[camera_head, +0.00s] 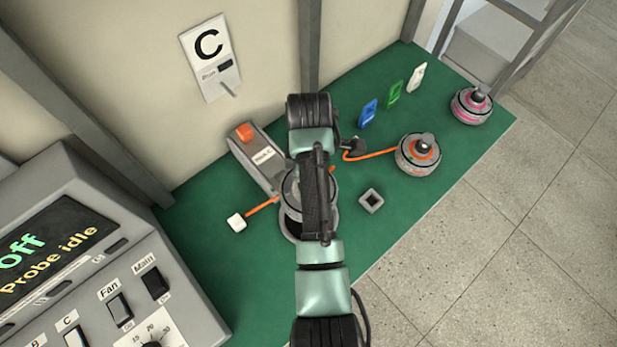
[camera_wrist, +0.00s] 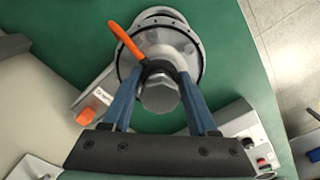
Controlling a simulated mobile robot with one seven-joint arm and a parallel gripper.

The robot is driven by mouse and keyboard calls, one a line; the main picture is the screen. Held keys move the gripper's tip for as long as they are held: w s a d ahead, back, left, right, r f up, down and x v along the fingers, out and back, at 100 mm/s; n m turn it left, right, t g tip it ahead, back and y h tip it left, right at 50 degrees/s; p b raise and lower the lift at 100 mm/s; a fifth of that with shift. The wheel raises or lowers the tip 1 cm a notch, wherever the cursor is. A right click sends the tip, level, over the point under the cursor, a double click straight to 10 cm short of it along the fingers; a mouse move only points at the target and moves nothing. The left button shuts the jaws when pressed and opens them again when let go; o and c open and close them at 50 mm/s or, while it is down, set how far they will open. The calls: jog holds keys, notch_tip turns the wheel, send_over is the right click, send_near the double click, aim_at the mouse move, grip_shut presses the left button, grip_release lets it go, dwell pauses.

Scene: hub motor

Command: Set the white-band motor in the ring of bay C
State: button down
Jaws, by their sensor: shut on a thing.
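My gripper (camera_wrist: 160,82) is shut on the metal shaft end of a grey motor (camera_wrist: 178,48). An orange cable (camera_wrist: 130,45) runs out from this motor. The motor's band colour is not clear to me. In the head view my arm covers most of the motor (camera_head: 293,188). A grey ring (camera_head: 287,229) shows past the motor's near side, under my arm. The motor looks off-centre over it; I cannot tell whether they touch. The bay C sign (camera_head: 209,50) hangs on the wall behind. A white plug (camera_head: 236,222) ends an orange cable at left.
A labelled grey block with an orange button (camera_head: 245,131) stands beside the ring. An orange-band motor (camera_head: 418,158), a pink-band motor (camera_head: 471,106) and a small square socket (camera_head: 371,200) are at right. Blue, green and white tags (camera_head: 394,95) stand behind. A control panel (camera_head: 90,270) fills the lower left.

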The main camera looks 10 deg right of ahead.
notch_tip(320, 180, down, 10)
jog(key=b, duration=0.6)
jog(key=shift+f, duration=0.25)
jog(key=shift+w+f+b, duration=0.1)
jog(key=shift+f+b, duration=0.05)
jog(key=shift+b, duration=0.15)
jog(key=shift+f+b, duration=0.3)
jog(key=shift+f, duration=0.35)
jog(key=shift+f, duration=0.15)
jog(key=shift+f, duration=0.3)
dwell(0.3)
jog(key=shift+f+b, duration=0.65)
jog(key=shift+f, duration=0.05)
dwell(0.4)
jog(key=shift+c, duration=0.5)
grip_release()
jog(key=shift+s+f, duration=0.2)
jog(key=shift+s, duration=0.05)
notch_tip(320, 180, up, 13)
jog(key=shift+w+r+p, duration=0.1)
jog(key=shift+r+p, duration=0.05)
jog(key=shift+p, duration=0.3)
